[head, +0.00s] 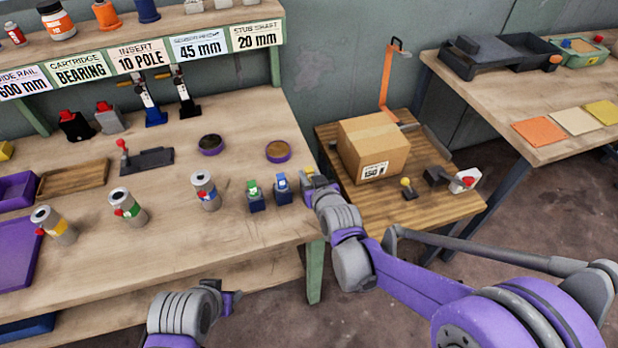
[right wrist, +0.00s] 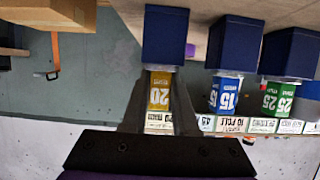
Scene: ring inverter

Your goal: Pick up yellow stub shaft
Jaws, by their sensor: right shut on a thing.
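The yellow stub shaft (right wrist: 159,92), marked 20, is between the fingers of my right gripper (right wrist: 159,120) in the right wrist view, which looks upside down. Its end is at a dark blue holder block (right wrist: 165,35); I cannot tell whether it is lifted at all. In the head view, my right gripper (head: 308,182) is at the table's right edge, shut on the shaft, of which only a bit of yellow (head: 308,172) shows. My left gripper (head: 230,298) is low in front of the table, away from the shafts; its opening is unclear.
A blue stub shaft (head: 281,183) and a green one (head: 253,188) stand in blocks just left of my right gripper. Several grey cylinders (head: 205,190) stand further left. A cardboard box (head: 373,145) sits on a lower wooden stand (head: 440,205) to the right.

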